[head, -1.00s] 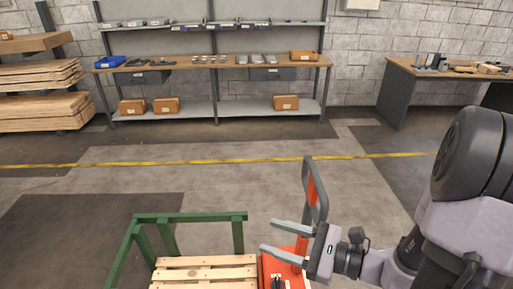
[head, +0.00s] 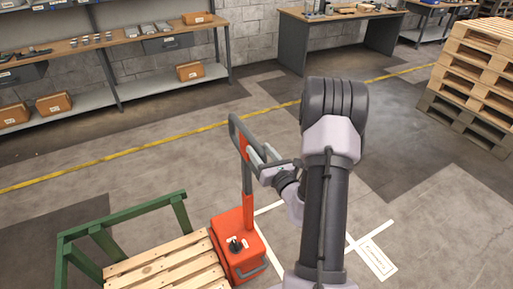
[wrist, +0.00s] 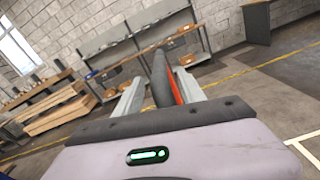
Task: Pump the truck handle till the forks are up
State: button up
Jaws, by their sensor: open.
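The pallet truck has an orange body (head: 236,258) in the head view, with an orange and grey handle (head: 247,178) rising upright from it to a dark loop. My gripper (head: 257,155) is at the upper handle, right of it in the head view. In the wrist view the handle (wrist: 161,78) stands between the two spread fingers of my gripper (wrist: 158,90), with the jaws open. I cannot tell whether either finger touches it. A wooden pallet (head: 165,265) lies in front of the truck body. The forks are hidden, so their height cannot be seen.
Shelving with a bench (head: 125,45) and a workbench (head: 340,20) line the wall. Stacked pallets (head: 475,75) stand at right. The floor behind the truck is clear, with a yellow line (head: 140,150).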

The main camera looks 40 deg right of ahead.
jog(key=shift+x, duration=1.3)
jog(key=shift+c, duration=0.2)
